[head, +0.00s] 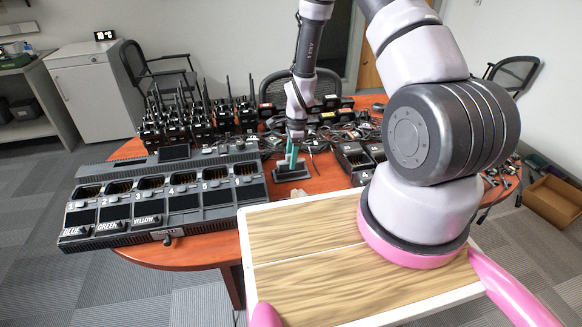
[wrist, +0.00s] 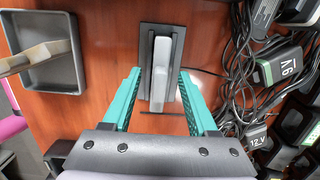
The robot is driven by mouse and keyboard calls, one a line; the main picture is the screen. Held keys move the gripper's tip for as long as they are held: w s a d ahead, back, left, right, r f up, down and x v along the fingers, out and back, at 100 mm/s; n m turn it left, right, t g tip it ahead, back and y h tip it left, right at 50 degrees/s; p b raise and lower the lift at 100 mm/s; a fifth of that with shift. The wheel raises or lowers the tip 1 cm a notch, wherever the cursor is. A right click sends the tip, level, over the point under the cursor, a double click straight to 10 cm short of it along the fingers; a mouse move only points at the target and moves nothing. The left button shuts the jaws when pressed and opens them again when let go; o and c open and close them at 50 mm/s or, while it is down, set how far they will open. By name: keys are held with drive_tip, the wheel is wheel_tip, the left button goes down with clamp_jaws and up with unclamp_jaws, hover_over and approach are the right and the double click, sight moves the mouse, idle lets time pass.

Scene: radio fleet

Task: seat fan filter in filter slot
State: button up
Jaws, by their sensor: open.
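In the wrist view a slim light-grey slab, which looks like the fan filter (wrist: 160,70), stands in a narrow dark holder that looks like the filter slot (wrist: 145,35). My gripper (wrist: 160,78) has its two teal fingers apart, one on each side of the slab, with a visible gap to each. In the head view my gripper (head: 291,158) points down over the table near a dark grey block-like piece (head: 291,173). The slab's lower part is hidden in the holder, so I cannot tell how deep it sits.
Black cables (wrist: 245,65) and labelled adapters (wrist: 278,66) crowd the right. A charger bank (head: 165,205) and several radios (head: 195,120) stand on the red-brown table (head: 330,182).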

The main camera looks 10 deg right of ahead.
clamp_jaws()
